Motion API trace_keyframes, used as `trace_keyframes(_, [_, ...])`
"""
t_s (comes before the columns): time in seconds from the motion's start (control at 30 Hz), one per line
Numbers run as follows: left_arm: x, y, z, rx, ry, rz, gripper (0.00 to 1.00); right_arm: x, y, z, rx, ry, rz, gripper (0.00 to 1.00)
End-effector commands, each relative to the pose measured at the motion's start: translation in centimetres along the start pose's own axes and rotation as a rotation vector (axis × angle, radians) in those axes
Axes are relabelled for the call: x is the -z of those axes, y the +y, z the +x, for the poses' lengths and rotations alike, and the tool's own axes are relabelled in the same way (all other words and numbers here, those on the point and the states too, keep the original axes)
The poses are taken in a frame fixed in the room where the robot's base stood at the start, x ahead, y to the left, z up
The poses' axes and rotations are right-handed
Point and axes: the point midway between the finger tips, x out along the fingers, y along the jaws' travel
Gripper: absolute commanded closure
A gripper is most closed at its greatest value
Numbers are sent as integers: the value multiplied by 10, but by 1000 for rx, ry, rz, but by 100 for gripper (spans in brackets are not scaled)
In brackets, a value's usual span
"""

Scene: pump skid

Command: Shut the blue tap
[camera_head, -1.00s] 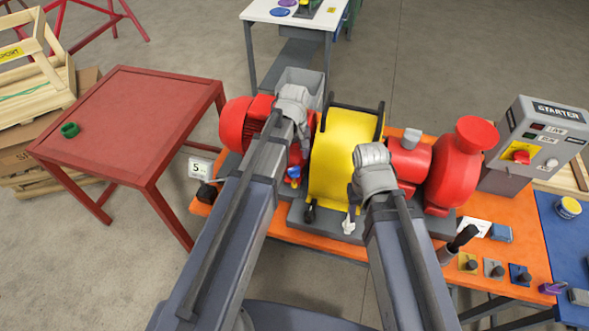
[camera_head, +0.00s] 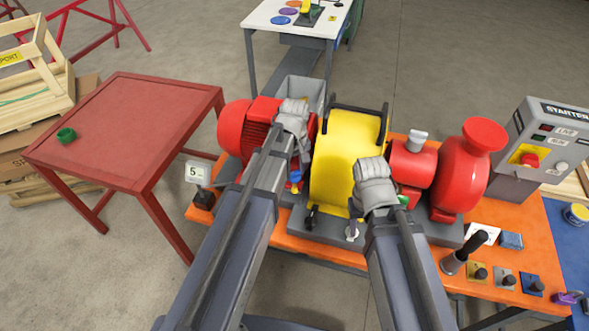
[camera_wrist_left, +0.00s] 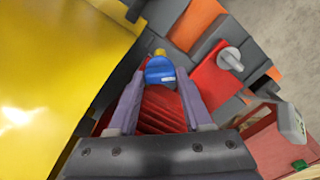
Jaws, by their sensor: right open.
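The blue tap (camera_head: 295,177) is small and sits low at the front of the red motor, left of the yellow guard. In the left wrist view the tap's blue handle (camera_wrist_left: 160,70) lies between the fingertips of my left gripper (camera_wrist_left: 160,80), whose fingers are apart on either side of it. I cannot tell whether they touch it. In the head view my left gripper (camera_head: 299,160) hangs just above the tap and is partly hidden by its wrist. My right gripper (camera_head: 356,207) is open, low in front of the yellow guard, mostly hidden by its own wrist.
The yellow guard (camera_head: 343,160) stands right beside my left gripper. The red motor (camera_head: 235,128) and red pump (camera_head: 459,170) flank it on the orange bench (camera_head: 520,225). A grey lever (camera_wrist_left: 230,59) and a number 5 sign (camera_head: 197,174) are near the tap.

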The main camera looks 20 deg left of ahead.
Motion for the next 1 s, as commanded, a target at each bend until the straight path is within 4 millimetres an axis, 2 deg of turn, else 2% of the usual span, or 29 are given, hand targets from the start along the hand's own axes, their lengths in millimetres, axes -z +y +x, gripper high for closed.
trace_keyframes(0.07, [0,0,0,0,0,0,62,0,0,0,0,0,0,52])
trace_keyframes(0.4, [0,0,0,0,0,0,100,0,0,0,0,0,0,52])
trace_keyframes(0.73, [0,0,0,0,0,41,100,0,0,0,0,0,0,52])
trace_keyframes(1.0, [0,0,0,0,0,219,100,0,0,0,0,0,0,52])
